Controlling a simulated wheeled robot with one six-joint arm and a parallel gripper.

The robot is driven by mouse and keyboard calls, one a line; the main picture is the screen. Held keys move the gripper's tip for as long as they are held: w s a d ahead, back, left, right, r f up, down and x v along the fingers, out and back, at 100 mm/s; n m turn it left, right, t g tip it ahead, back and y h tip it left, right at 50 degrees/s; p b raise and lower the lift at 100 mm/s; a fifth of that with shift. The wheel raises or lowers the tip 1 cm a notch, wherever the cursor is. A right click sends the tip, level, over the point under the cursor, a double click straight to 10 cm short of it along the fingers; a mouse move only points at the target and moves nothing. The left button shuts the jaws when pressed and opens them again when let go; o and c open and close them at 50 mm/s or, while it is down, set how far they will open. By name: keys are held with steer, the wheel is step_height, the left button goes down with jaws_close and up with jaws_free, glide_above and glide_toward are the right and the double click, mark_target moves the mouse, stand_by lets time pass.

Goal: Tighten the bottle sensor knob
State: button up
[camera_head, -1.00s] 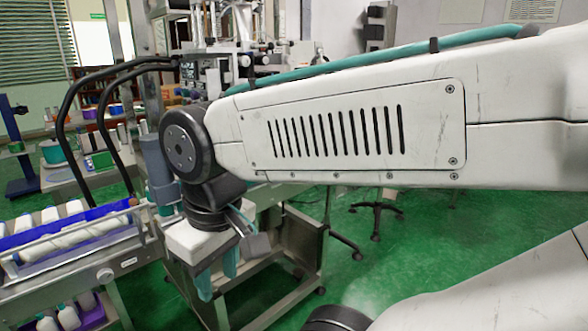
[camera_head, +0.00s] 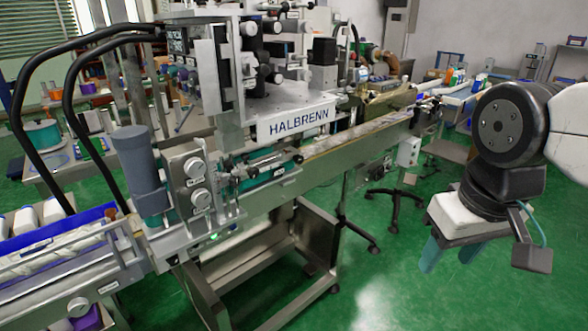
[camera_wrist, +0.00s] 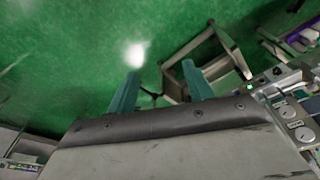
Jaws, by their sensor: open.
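Two round silver knobs, an upper knob (camera_head: 193,167) and a lower knob (camera_head: 200,198), sit on a metal panel at the left front of the labelling machine (camera_head: 296,122). They also show at the right edge of the wrist view, as an upper knob (camera_wrist: 284,112) and a lower knob (camera_wrist: 302,134). Another knob (camera_head: 78,307) is on the conveyor side at lower left. The small labels are too small to read, so I cannot tell which is the bottle sensor knob. My gripper (camera_head: 450,256) is open and empty, pointing down over the floor, well right of the knobs. Its teal fingers (camera_wrist: 162,78) are apart.
A conveyor (camera_head: 330,150) runs from the machine toward the back right. A blue-edged infeed (camera_head: 75,235) with white bottles is at left. Black hoses (camera_head: 75,85) arch over it. A wheeled stool base (camera_head: 385,200) stands behind. Green floor lies open below my gripper.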

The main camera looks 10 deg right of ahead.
steer(key=w+a+f+n+t, duration=0.1)
steer(key=w+f+n+t, duration=0.2)
steer(key=w, duration=1.2)
steer(key=n+t+y, duration=1)
steer(key=n, duration=0.3)
glide_toward(255, 174)
steer(key=x, duration=0.9)
steer(key=shift+a, duration=0.1)
steer(key=shift+r, duration=0.1)
steer(key=c, duration=1)
